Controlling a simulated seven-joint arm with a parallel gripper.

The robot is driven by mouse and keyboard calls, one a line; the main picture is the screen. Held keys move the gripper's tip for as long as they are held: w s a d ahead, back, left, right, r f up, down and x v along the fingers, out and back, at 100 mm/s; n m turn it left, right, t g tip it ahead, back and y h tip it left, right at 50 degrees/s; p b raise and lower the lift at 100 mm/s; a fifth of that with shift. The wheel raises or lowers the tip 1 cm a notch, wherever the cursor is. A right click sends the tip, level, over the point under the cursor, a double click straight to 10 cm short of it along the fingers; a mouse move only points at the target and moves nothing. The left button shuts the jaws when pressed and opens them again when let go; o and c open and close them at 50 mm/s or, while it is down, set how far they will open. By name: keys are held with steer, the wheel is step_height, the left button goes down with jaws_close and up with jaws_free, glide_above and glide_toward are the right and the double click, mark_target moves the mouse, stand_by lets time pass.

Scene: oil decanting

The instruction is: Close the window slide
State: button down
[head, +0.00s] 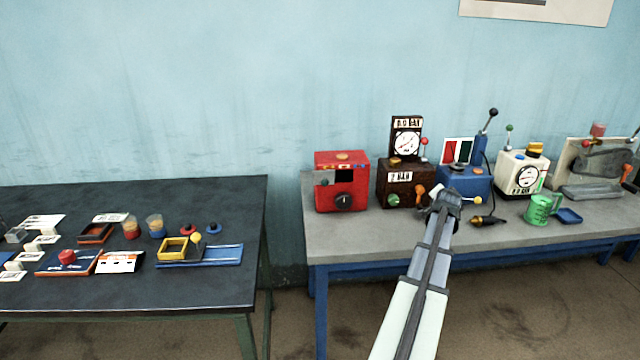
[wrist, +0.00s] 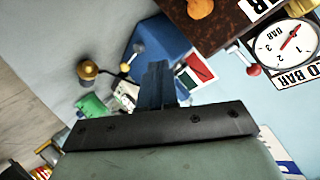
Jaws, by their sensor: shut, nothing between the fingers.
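The red box (head: 341,196) stands at the left of the grey bench, with a dark window-like opening (head: 350,177) and a black dial on its front. I cannot tell for sure which part is the window slide. My gripper (head: 441,199) is shut and empty. It is in front of the blue box (head: 466,184), to the right of the red box and clear of it. In the wrist view my closed fingers (wrist: 156,85) overlap the blue box (wrist: 165,45), and the red box is not seen.
The brown gauge box (head: 397,186) with levers stands between the red box and the blue box. A white gauge box (head: 518,178), a green mug (head: 539,210) and a blue tray (head: 569,216) are to the right. The dark table (head: 130,290) at left holds small items.

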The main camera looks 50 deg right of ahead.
steer(key=w+a+r+n+g+y, duration=0.15)
steer(key=w+a+r+n, duration=0.35)
steer(key=w, duration=0.5)
steer(key=n+g+y, duration=0.1)
steer(key=n+y, duration=0.2)
steer(key=n, duration=0.3)
glide_toward(325, 181)
steer(key=s+d+f, duration=0.2)
steer(key=d+f, duration=0.1)
steer(key=w+a+r+n, duration=0.2)
steer(key=w+a, duration=0.5)
steer(key=a, duration=0.3)
steer(key=s+d+f+g, duration=0.1)
steer(key=d+f, duration=0.5)
steer(key=d, duration=0.3)
steer(key=shift+s+d+f, duration=0.25)
steer(key=shift+s+d, duration=0.1)
steer(key=shift+d, duration=0.05)
